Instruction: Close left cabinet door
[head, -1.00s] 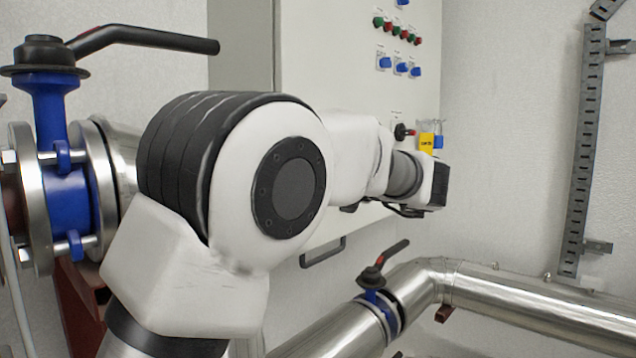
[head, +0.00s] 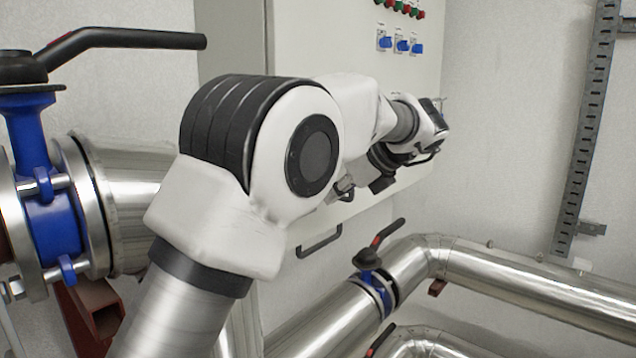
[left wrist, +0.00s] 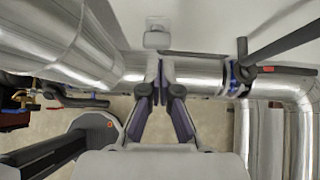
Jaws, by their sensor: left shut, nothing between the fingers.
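The pale grey cabinet (head: 350,55) hangs on the wall, its front carrying blue switches and red and green lamps. A dark U-shaped handle (head: 320,241) shows at its lower edge. My left arm crosses in front of the cabinet, hiding much of its lower front. My left gripper (head: 345,188) points back to the left, small and partly hidden, near the cabinet's lower part. In the left wrist view the fingers (left wrist: 161,78) are shut and empty. I cannot tell whether they touch the cabinet or how far its door stands open. My right gripper is not in view.
A valve with a long black lever (head: 130,40) stands at the left on a large steel pipe. A smaller valve (head: 372,272) and steel pipes (head: 520,290) run below the cabinet. A slotted metal rail (head: 588,130) is on the right wall.

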